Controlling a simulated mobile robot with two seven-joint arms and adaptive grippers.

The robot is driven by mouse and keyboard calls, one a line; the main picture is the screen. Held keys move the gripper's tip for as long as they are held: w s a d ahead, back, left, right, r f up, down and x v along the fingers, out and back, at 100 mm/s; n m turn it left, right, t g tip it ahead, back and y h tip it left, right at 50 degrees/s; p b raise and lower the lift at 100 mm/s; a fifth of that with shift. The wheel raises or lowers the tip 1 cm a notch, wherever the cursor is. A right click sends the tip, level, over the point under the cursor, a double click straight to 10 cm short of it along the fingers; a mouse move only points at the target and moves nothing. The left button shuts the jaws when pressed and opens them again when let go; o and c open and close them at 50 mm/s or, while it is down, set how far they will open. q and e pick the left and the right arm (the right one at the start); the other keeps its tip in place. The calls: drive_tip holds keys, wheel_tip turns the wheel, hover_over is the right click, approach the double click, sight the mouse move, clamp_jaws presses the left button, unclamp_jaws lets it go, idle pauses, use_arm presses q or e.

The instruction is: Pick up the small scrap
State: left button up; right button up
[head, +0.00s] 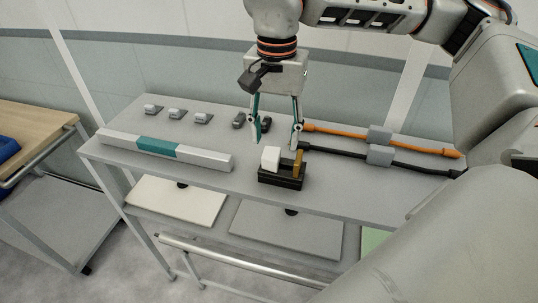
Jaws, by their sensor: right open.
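My right gripper (275,144) points down above the grey table with its two teal-backed fingers apart and nothing between them. Its fingertips are just behind a black holder (281,181), which carries a white block (271,159) and an upright brass-coloured piece (299,162). I cannot tell whether the fingertips touch anything. Two small dark pieces (238,122) lie behind the left finger, which partly covers one of them. No piece is clearly recognisable as the small scrap. My left gripper is not in view.
A grey bar with a teal middle (158,147) lies along the table's left part, with three small grey pieces (175,114) behind it. An orange cable (346,133) and a black cable (341,153) run right through grey blocks. Flat panels (175,202) lie below the tabletop.

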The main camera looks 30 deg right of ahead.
sight(271, 153)
drive_tip(key=f, duration=0.2)
drive_tip(key=a+f, duration=0.1)
drive_tip(key=f, duration=0.1)
drive_tip(key=shift+f, duration=0.3)
drive_tip(key=shift+w+d+f, duration=0.1)
drive_tip(key=shift+f, duration=0.3)
drive_tip(key=c, duration=1.2)
